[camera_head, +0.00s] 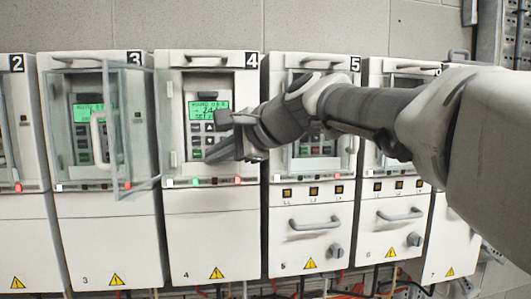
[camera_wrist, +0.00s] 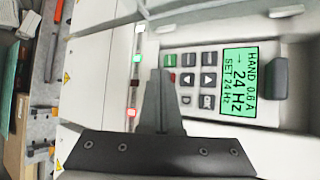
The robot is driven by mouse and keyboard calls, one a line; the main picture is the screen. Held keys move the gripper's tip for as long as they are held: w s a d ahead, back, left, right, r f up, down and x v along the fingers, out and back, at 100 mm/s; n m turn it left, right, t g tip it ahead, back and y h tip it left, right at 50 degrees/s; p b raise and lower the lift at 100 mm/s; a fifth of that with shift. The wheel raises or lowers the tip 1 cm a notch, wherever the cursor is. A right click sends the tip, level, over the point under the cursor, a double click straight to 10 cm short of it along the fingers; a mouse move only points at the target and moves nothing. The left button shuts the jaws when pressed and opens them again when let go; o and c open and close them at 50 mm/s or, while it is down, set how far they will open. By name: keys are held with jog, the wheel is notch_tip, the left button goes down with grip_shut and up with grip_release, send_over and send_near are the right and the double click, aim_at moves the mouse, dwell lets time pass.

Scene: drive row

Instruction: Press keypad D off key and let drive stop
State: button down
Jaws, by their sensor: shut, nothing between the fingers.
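The keypad (camera_head: 209,118) on the cabinet numbered 4 has a lit green display; it also fills the right of the wrist view (camera_wrist: 212,55). Its display (camera_wrist: 238,78) reads HAND, 0.6 A, 24 Hz, SET 24 Hz. A green key (camera_wrist: 170,60) and several grey keys show. A red key (camera_wrist: 173,77) is partly hidden by my fingertip. My gripper (camera_head: 214,155) is shut and empty, its tip at the keypad's lower edge; in the wrist view the gripper (camera_wrist: 160,75) lies beside the red key. I cannot tell whether it touches.
Below keypad 4, a green lamp (camera_head: 194,183) and a red lamp (camera_head: 238,181) are lit. Cabinet 3's clear door (camera_head: 138,130) stands swung out at the left. My arm crosses in front of cabinet 5 (camera_head: 312,200), whose pull handle (camera_head: 315,225) sticks out.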

jog(key=shift+w, duration=0.2)
jog(key=shift+s, duration=0.1)
dwell(0.4)
jog(key=shift+s+d, duration=0.15)
jog(key=shift+s, duration=0.55)
jog(key=shift+s+b, duration=0.1)
jog(key=shift+b, duration=0.2)
jog(key=s, duration=0.2)
jog(key=s+d+b, duration=0.1)
jog(key=s, duration=0.1)
jog(key=shift+s+d, duration=0.1)
jog(key=shift+s, duration=0.25)
dwell(0.9)
